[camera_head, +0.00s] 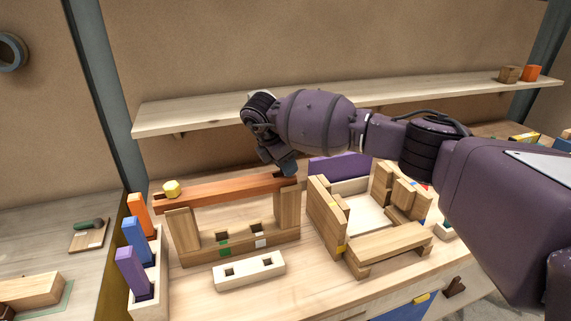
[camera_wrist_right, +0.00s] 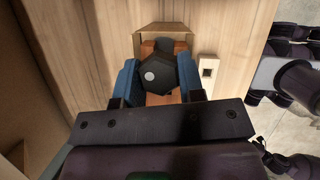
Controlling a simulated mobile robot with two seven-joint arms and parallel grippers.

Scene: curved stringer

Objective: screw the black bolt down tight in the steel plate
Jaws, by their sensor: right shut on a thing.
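The black bolt (camera_wrist_right: 158,73) shows a hexagonal head with a pale dot in the right wrist view. My right gripper (camera_wrist_right: 160,82) is shut on this head, with a blue finger on each side. In the head view the right gripper (camera_head: 287,170) is at the right end of a reddish-brown beam (camera_head: 225,189), where the bolt is hidden or too small to tell. The beam also shows below the bolt in the right wrist view (camera_wrist_right: 160,99). How deep the bolt sits cannot be seen. I cannot make out a steel plate. My left gripper is not in view.
A yellow hexagonal piece (camera_head: 171,187) sits on the beam's left end. Wooden uprights (camera_head: 184,236) support the beam. A pale block with square holes (camera_head: 248,271) lies in front. A wooden frame (camera_head: 327,216) stands to the right; a shelf (camera_head: 190,117) runs behind.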

